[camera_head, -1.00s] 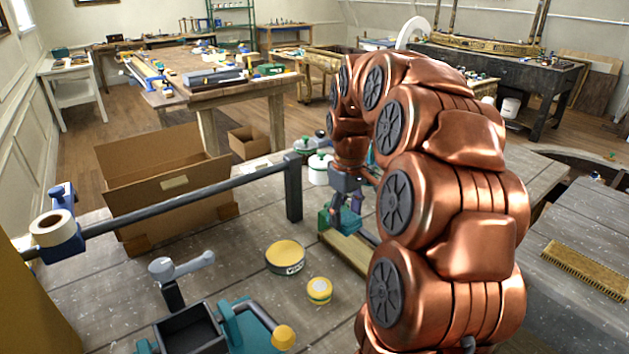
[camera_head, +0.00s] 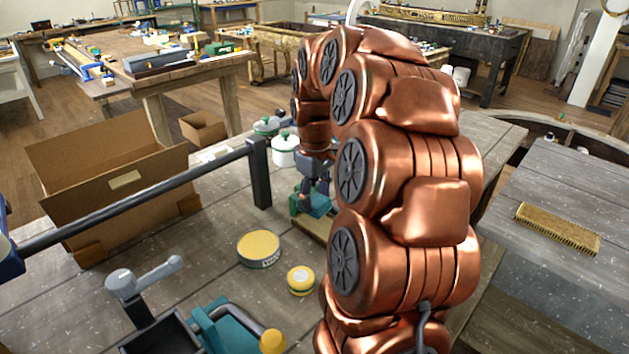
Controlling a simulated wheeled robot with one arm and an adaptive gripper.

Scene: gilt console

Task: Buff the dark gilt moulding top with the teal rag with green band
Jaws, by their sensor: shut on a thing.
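My gripper (camera_head: 313,187) points down at the middle of the workbench, partly behind my copper-coloured arm. It is shut on the teal rag (camera_head: 319,206), of which a small teal-green part shows below the fingers. A flat yellowish-olive strip (camera_head: 309,228), seemingly the moulding, lies on the bench under and in front of the rag. My arm covers its right part. The rag is at or just above the strip's top; I cannot tell whether they touch. The rag's green band is not clear at this size.
A yellow-lidded tin (camera_head: 258,248) and a smaller yellow tin (camera_head: 301,280) stand left of the strip. White pots (camera_head: 285,152) stand behind. A dark rail (camera_head: 140,205) and an open cardboard box (camera_head: 110,190) are at left. A brush (camera_head: 557,228) lies on the right bench.

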